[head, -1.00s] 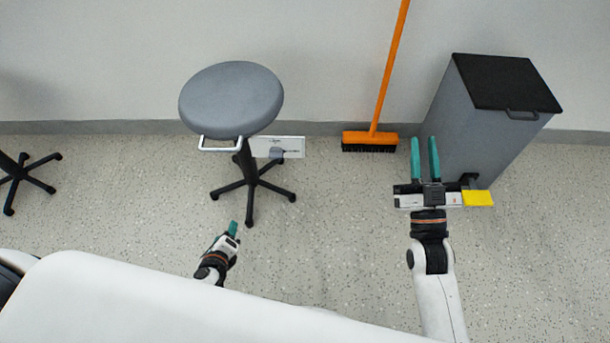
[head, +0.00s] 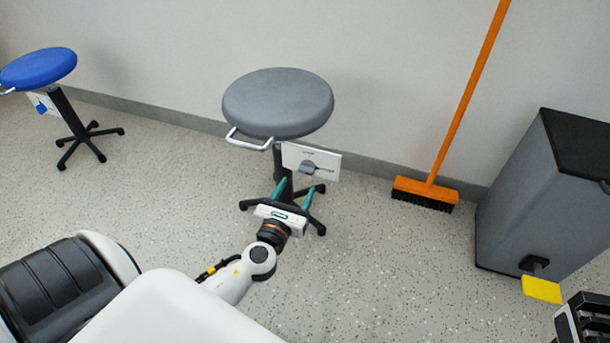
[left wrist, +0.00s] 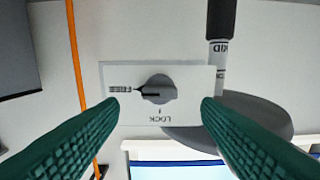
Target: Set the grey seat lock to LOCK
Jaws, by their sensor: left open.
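The grey stool (head: 278,104) stands near the wall. Its white lock plate (head: 327,172) carries a grey knob (head: 307,168). In the left wrist view the plate (left wrist: 196,80) appears upside down, with LOCK below the knob (left wrist: 160,89). The knob's black pointer line points left, to another, hard-to-read label, not to LOCK. My left gripper (head: 294,188) is open and empty, just below and in front of the plate. Its two teal fingers flank the knob in the wrist view, apart from it. My right gripper shows only as a dark part at the head view's lower right; its fingers are hidden.
A blue stool (head: 38,68) with its own plate stands at the far left. An orange broom (head: 425,190) leans on the wall. A grey bin (head: 545,200) with a yellow pedal (head: 541,289) stands right. The floor between is clear.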

